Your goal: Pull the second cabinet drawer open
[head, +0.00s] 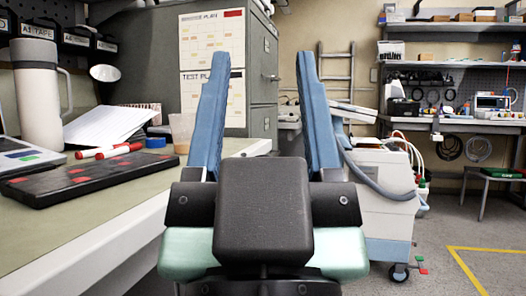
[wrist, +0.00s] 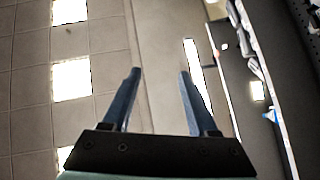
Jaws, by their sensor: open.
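The grey metal cabinet (head: 263,60) stands behind the workbench in the head view. Its drawer front shows at a steep angle, facing right, with a small handle (head: 272,77). The drawers I can see look shut, and the lower front is partly hidden by my gripper. Paper plans are fixed to the side facing me. My gripper (head: 260,60) is open and empty, its two blue fingers pointing up in front of the cabinet and apart from it. In the wrist view my gripper (wrist: 158,74) shows against the ceiling, and no cabinet is recognisable there.
A white wheeled cart (head: 385,190) stands right of my gripper. A rear bench (head: 455,125) carries equipment. Open floor (head: 440,225) lies at right.

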